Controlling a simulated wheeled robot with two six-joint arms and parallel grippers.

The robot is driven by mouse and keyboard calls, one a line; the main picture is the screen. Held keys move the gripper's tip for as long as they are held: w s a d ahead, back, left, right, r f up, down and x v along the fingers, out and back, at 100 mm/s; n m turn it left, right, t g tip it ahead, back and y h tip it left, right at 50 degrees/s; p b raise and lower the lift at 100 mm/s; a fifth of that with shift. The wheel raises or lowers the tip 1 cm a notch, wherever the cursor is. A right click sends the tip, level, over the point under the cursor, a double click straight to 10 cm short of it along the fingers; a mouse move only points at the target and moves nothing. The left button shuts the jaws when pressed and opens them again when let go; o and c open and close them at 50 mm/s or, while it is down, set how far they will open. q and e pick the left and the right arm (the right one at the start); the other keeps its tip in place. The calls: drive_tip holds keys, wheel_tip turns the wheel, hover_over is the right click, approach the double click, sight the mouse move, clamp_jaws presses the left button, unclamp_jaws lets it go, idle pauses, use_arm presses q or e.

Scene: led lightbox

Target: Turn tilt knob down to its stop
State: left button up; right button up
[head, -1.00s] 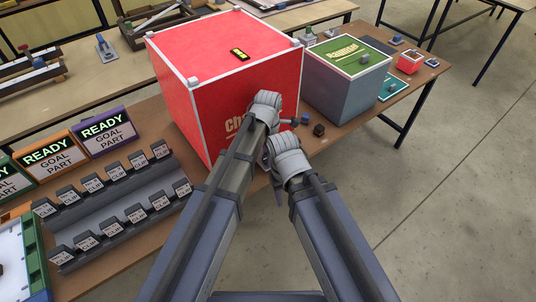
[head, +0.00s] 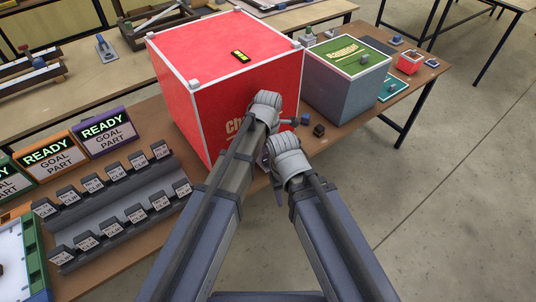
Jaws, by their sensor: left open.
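A large red box (head: 195,115) with white edges stands on the table, with pale lettering on its front face. A small black plate with yellow marks (head: 240,57) is on its top. My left gripper (head: 288,121) is at the front right of the red box, open, mostly hidden behind its own wrist. My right gripper (head: 272,172) is just below it, close to the table's front edge; its jaws are too hidden to read. I cannot make out the tilt knob; my wrists cover part of the box's front.
A blue piece (head: 305,118) and a dark piece (head: 319,130) lie right of my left gripper. A grey box with a green top (head: 345,85) stands to the right. Racks of labelled dark blocks (head: 120,205) and READY signs (head: 103,132) fill the left.

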use_arm(q)
drive_tip(key=shift+r+p, duration=3.9)
use_arm(e)
wheel_tip(320, 180, up, 8)
drive_tip(key=shift+f, duration=0.15)
